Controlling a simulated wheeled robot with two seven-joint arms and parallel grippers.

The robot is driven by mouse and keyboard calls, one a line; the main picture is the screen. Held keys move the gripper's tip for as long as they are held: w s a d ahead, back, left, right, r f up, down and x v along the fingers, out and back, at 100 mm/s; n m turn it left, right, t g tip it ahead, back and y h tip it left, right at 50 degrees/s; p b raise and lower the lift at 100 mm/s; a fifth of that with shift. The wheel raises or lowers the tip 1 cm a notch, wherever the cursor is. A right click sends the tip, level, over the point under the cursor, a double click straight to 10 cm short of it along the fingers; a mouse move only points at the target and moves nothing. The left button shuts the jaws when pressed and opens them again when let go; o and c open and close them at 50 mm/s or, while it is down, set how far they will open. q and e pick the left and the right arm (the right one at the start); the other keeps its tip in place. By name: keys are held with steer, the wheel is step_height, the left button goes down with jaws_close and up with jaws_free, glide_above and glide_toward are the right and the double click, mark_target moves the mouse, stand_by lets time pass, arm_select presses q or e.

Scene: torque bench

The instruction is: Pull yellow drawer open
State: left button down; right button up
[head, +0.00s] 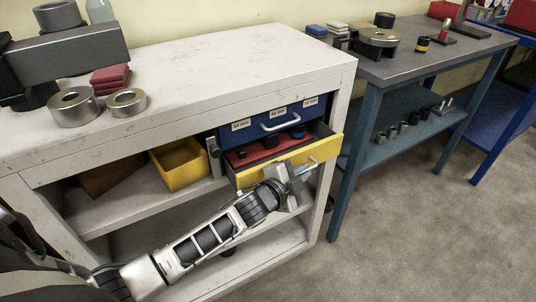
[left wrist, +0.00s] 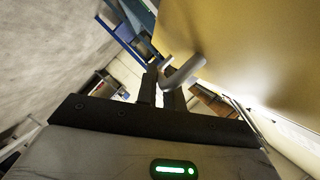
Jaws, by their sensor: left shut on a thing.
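The yellow drawer (head: 327,157) sits below a blue drawer in the white bench and stands partly pulled out, so its inside shows. Its light metal handle (head: 306,167) is on the yellow front. My left gripper (head: 296,178) is at the handle, in front of the drawer face. In the left wrist view the yellow front (left wrist: 250,45) fills the upper right, and the handle (left wrist: 186,72) runs down between my fingers (left wrist: 160,92). The jaws are shut on it. My right gripper is in neither view.
A blue drawer (head: 262,124) above is shut. A yellow bin (head: 180,163) stands on the shelf to the left. Metal rings (head: 74,108) lie on the bench top (head: 215,75). A grey-topped table (head: 425,60) stands to the right, with open floor (head: 420,230) before it.

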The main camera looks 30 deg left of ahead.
arm_select(q)
steer(key=s+d, duration=0.6)
steer(key=d, duration=0.4)
steer(key=shift+p, duration=0.35)
steer(key=c, duration=1.5)
jaws_free()
